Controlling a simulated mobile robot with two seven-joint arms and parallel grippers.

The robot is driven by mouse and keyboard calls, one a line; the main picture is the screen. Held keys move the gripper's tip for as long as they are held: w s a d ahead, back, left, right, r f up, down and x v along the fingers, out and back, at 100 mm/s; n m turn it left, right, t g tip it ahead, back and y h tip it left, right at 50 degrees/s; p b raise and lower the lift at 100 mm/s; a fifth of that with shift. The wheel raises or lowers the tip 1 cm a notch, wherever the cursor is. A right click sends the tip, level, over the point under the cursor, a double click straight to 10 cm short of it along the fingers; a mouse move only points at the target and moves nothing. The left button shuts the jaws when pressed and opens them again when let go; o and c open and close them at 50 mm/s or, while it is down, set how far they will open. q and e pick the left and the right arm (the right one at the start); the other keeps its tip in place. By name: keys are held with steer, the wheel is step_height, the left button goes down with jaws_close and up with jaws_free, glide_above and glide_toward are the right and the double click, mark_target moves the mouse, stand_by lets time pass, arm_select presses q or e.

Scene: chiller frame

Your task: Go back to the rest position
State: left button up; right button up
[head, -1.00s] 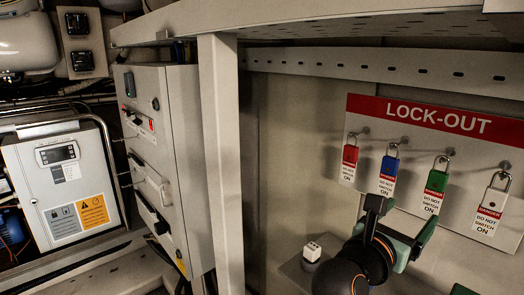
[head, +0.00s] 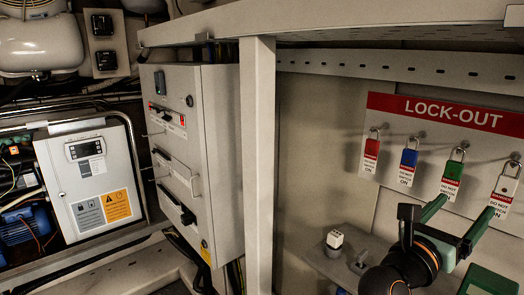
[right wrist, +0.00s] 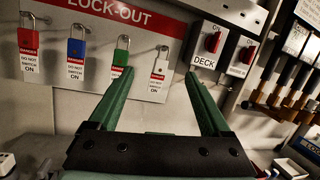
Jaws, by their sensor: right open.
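My right gripper (head: 455,214) is at the lower right of the head view, in front of the lock-out board (head: 447,122). In the right wrist view its two green fingers (right wrist: 160,75) stand wide apart with nothing between them. The white padlock (right wrist: 159,67) on the board appears between the fingertips in that view, with a gap in depth that I cannot measure. My left gripper is not in the head view.
Red (head: 371,148), blue (head: 408,158) and green (head: 452,175) padlocks with tags hang on the board. A grey post (head: 259,160) and a cabinet (head: 190,150) stand left.

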steer(key=s+d+r+h, duration=0.2)
steer(key=d+r+h, duration=0.2)
steer(key=d, duration=0.2)
steer(key=w+a+f+m+t+y, duration=0.1)
steer(key=a+f+m+t+y, duration=0.65)
steer(key=m+y, duration=0.75)
steer(key=a+f+m+t+y, duration=0.6)
steer(key=a+f+m+y, duration=0.45)
steer(key=m, duration=0.85)
step_height(320, 180, down, 10)
steer(key=s+a+n+g+y, duration=0.1)
steer(key=s+n+g+y, duration=0.15)
steer(key=n+g, duration=0.4)
steer(key=s+d+f+n+g+h, duration=0.25)
steer(key=s+f, duration=0.35)
steer(key=f, duration=0.3)
steer(key=s+d+f+n+g+h, duration=0.1)
steer(key=s+d+f+n+g, duration=0.3)
steer(key=f, duration=0.4)
steer(key=s+d+f+n+g+h, duration=0.2)
steer(key=s+f+g, duration=0.2)
steer(key=s+f, duration=0.4)
steer(key=w+a+r+m+t+y+p, duration=0.1)
steer(key=a+m, duration=0.4)
steer(key=a, duration=0.7)
steer(key=shift+w+a+r+t, duration=0.15)
steer(key=shift+w+t, duration=0.3)
steer(key=shift+w, duration=0.25)
